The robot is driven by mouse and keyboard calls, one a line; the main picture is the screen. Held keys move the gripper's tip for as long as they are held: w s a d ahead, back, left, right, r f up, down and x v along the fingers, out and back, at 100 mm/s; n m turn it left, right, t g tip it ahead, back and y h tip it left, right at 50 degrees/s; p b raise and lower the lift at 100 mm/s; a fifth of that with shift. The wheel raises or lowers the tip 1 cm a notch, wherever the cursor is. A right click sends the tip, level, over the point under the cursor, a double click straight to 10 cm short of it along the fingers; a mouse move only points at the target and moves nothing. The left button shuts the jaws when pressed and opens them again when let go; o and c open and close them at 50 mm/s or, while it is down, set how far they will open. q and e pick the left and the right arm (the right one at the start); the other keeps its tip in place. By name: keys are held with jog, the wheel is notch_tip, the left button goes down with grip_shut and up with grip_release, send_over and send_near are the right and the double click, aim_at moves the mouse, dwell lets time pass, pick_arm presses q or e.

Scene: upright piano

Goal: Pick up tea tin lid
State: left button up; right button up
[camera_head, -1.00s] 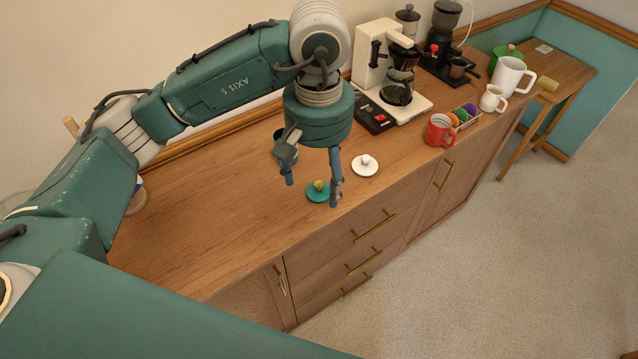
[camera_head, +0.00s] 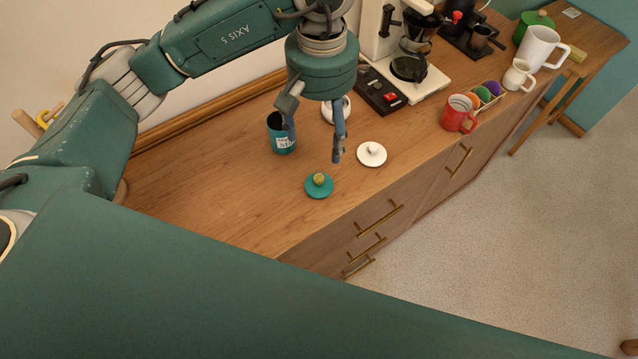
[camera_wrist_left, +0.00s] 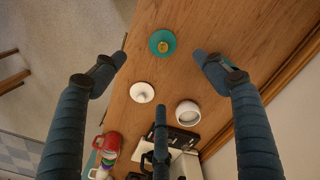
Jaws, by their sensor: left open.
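The tea tin lid, a teal disc with a gold knob (camera_head: 319,185), lies flat on the wooden counter (camera_head: 215,192) near its front edge. The teal tea tin (camera_head: 281,133) stands behind it, partly hidden by a finger. My left gripper (camera_head: 314,142) is open and empty above the counter, just behind and above the lid in the head view. In the left wrist view the lid (camera_wrist_left: 162,42) shows between the two spread side fingers (camera_wrist_left: 160,60), clear of them. The right gripper is not in view.
A white lid (camera_head: 371,155) lies right of the teal one. A white jar (camera_head: 337,109) stands behind the gripper. A red mug (camera_head: 458,114) and a coffee maker (camera_head: 410,68) are further right. The counter left of the teal lid is clear.

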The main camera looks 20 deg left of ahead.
pick_arm(q)
jog(key=b, duration=0.4)
send_over(319, 178)
notch_tip(319, 178, down, 5)
jog(key=f+b, duration=0.2)
jog(key=shift+d+f+b, duration=0.25)
jog(key=shift+f+b, duration=0.05)
jog(key=shift+f, duration=0.05)
jog(key=shift+s+f, duration=0.1)
jog(key=shift+f, duration=0.05)
notch_tip(319, 178, down, 5)
jog(key=shift+a+p, duration=0.1)
jog(key=shift+p, duration=0.7)
jog(key=shift+f, duration=0.25)
jog(key=f+p, duration=0.2)
jog(key=f, duration=0.1)
jog(key=shift+a+f, duration=0.2)
jog(key=shift+f, duration=0.1)
jog(key=shift+w+f, duration=0.2)
jog(key=shift+f, duration=0.35)
jog(key=c, duration=1.1)
